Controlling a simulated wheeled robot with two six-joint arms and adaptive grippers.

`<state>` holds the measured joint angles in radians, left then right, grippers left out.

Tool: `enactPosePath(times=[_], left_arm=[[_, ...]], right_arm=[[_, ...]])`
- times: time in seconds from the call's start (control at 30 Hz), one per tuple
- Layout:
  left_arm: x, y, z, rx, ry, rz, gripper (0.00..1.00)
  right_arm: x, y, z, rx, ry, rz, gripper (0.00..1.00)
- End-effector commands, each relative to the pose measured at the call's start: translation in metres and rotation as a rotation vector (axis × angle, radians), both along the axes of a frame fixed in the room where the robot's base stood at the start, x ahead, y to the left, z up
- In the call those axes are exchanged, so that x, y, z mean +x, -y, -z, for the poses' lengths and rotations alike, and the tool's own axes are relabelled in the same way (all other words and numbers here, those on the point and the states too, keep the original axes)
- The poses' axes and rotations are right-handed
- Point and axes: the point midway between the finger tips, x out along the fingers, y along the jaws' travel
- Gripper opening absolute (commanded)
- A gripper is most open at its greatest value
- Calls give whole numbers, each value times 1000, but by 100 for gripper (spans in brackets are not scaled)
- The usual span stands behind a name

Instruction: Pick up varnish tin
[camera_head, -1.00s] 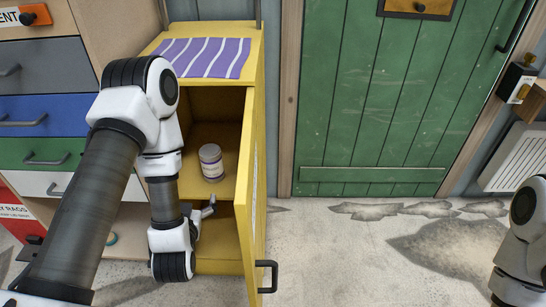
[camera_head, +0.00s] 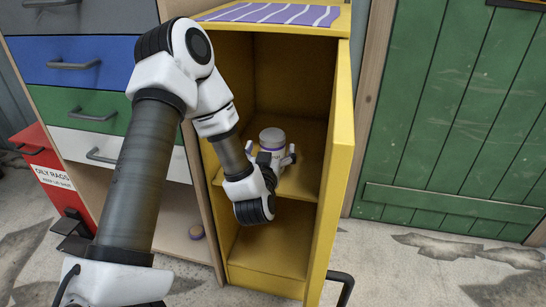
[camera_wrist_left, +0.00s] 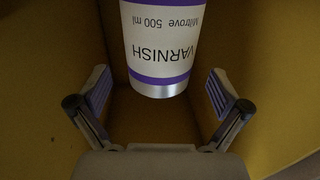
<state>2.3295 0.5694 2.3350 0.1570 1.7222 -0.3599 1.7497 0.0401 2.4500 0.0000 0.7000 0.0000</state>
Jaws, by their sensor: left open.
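The varnish tin (camera_head: 272,139) stands upright on the upper shelf of the yellow cabinet. It is white with purple bands and a grey lid. In the left wrist view the tin (camera_wrist_left: 163,45) shows its label upside down, reading VARNISH, Miltrove 500 ml. My left gripper (camera_head: 273,157) is open, in front of the tin, with a finger out to each side of it. In the left wrist view the open fingers (camera_wrist_left: 161,95) stand apart, and the tin is ahead, centred between them. The tin's lower front is partly hidden by the gripper in the head view. My right gripper is not in view.
The yellow cabinet's door (camera_head: 340,170) stands open on the right, with a dark handle. A striped purple cloth (camera_head: 270,13) lies on top. Drawers (camera_head: 90,110) and a red oily-rags bin (camera_head: 50,180) are at left. A green door (camera_head: 450,110) is at right.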

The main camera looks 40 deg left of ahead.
Motion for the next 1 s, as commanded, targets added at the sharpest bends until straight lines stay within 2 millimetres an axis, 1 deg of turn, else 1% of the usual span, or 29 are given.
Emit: enactPosePath(times=[0.03,0.1,0.3,0.37,0.4,0.47,0.5,0.53,0.57,0.87,1.0], left_arm=[[6,-4,0,0,5,-1,100],[10,-7,0,1,2,0,100],[11,-7,-1,2,-1,1,100],[11,-7,-1,2,-1,1,79],[11,-7,-1,2,-1,1,65],[11,-7,-1,1,-1,1,43],[11,-7,-1,1,-1,1,29],[11,-7,-1,1,-1,1,19],[11,-7,-1,1,-1,1,13],[11,-7,-3,1,0,2,13],[15,-7,-10,1,0,3,13]], right_arm=[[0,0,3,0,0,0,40],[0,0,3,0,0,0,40],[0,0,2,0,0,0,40],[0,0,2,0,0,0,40],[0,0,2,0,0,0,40],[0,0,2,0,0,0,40],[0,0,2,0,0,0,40],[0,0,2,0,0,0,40],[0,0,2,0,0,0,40],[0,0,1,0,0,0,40],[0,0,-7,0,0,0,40]])
